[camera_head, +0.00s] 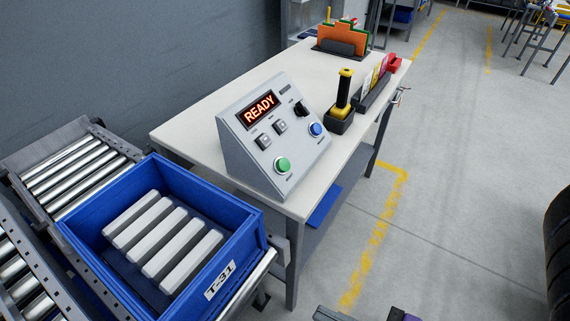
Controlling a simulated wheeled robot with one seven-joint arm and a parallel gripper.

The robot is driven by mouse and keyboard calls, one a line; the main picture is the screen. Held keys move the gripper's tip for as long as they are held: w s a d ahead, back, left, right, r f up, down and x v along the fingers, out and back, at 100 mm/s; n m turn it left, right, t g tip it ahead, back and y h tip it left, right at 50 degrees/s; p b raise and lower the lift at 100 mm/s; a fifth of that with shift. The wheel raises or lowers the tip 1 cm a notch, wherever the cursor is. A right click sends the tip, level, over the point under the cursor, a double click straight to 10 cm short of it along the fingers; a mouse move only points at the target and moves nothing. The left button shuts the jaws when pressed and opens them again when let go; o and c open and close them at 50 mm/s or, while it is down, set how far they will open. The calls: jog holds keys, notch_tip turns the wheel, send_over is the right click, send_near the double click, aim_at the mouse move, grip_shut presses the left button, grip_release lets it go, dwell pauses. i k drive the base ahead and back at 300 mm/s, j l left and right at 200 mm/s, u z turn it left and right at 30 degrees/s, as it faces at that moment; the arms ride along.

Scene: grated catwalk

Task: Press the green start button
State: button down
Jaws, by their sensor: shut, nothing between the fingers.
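The green start button (283,165) is a round, domed button in a pale ring. It sits at the lower front corner of the sloped face of a grey control box (240,160). The box stands on the near end of a white-topped workbench (190,118). Its display (259,109) reads READY in orange letters. A blue button (317,129) is on the same face, up and to the right of the green one. Nothing covers the green button. My gripper cannot be made out in this view.
A blue crate (254,226) marked T-31 with several pale bars sits on a roller conveyor left of the bench. A black-and-yellow handled tool (344,92) stands behind the control box. Small dark and purple parts cross the bottom edge.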

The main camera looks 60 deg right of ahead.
aim_at(283, 165)
jog(key=z, duration=2.25)
jog(key=k+j, duration=0.45)
jog(key=k, duration=0.3)
